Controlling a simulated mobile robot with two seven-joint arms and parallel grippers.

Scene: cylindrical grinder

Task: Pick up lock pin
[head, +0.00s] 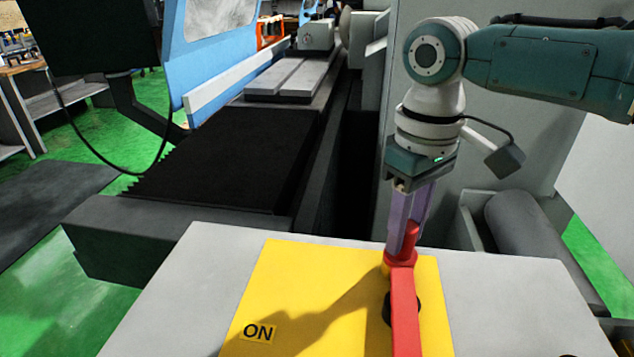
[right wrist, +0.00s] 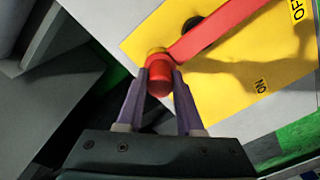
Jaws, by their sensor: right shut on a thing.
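A red cylindrical pin (head: 411,237), which I take to be the lock pin, stands at the far end of a red lever (head: 403,310) on a yellow switch plate (head: 285,285). My right gripper (head: 405,235) comes down from above with its purple fingers shut on the pin. The right wrist view shows the rounded red pin (right wrist: 159,80) between the two fingertips (right wrist: 160,85), right at the lever's end. I cannot tell whether the pin is lifted clear of the lever. The fingers hide part of the pin. My left gripper is not in view.
The plate lies on a light grey box top (head: 185,290) and has an "ON" label (head: 258,332). A black hub (head: 388,308) sits beside the lever. The grinder bed (head: 225,155) lies behind, with a grey cylinder (head: 540,240) at right.

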